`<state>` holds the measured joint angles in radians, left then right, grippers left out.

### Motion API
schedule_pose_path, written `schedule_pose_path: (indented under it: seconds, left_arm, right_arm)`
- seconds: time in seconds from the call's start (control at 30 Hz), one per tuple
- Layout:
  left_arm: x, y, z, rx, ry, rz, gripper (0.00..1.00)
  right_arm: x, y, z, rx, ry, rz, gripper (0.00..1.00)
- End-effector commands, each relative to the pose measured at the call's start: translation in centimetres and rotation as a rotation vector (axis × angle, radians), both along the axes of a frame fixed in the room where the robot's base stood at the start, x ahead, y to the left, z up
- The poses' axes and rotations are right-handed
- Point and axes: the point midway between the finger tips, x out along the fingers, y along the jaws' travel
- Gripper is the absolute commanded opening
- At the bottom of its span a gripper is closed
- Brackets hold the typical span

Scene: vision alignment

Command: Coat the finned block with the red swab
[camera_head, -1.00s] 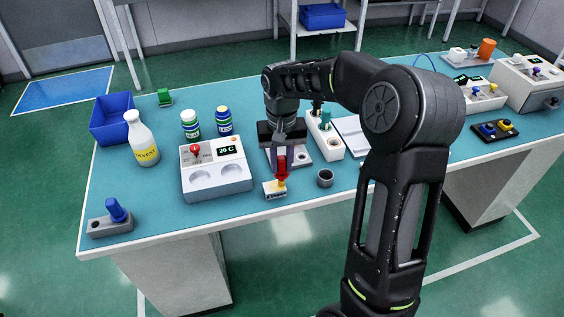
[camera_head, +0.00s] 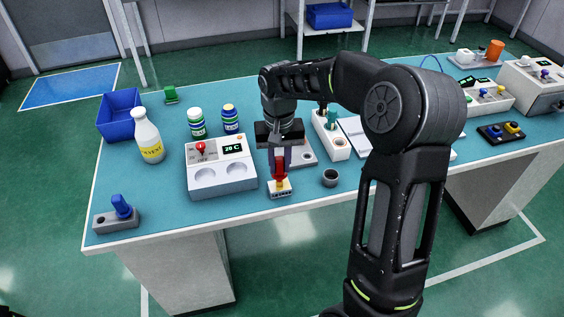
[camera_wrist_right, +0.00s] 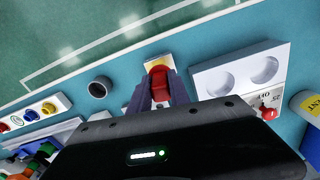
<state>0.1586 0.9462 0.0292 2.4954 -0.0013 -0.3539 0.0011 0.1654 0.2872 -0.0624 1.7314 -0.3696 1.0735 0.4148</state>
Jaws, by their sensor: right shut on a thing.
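My right gripper (camera_head: 280,160) is shut on the red swab (camera_head: 279,172), which points down over the finned block (camera_head: 281,194) near the table's front edge. The block is small and whitish, with some yellow on it. In the right wrist view, the red swab (camera_wrist_right: 159,80) sits between the two fingers, and the block (camera_wrist_right: 158,63) shows partly behind it. The swab's lower end overlaps the block's top; I cannot tell if they touch. My left gripper is not in view.
A white heater box (camera_head: 221,170) with two round wells stands left of the block. A small dark cup (camera_head: 330,178) is to its right. A solvent bottle (camera_head: 149,140), a blue bin (camera_head: 119,112) and a grey holder (camera_head: 104,222) with a blue-handled piece (camera_head: 122,207) are further left.

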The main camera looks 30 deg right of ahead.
Motion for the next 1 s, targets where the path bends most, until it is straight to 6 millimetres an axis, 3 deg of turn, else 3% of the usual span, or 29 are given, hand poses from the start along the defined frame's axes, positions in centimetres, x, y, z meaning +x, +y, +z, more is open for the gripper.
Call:
schedule_pose_path:
  seconds: [1.0]
  left_arm:
    - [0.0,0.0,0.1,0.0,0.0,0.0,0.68]
  right_arm:
    - [0.4,1.2,0.0,0.0,0.0,0.001,0.0]
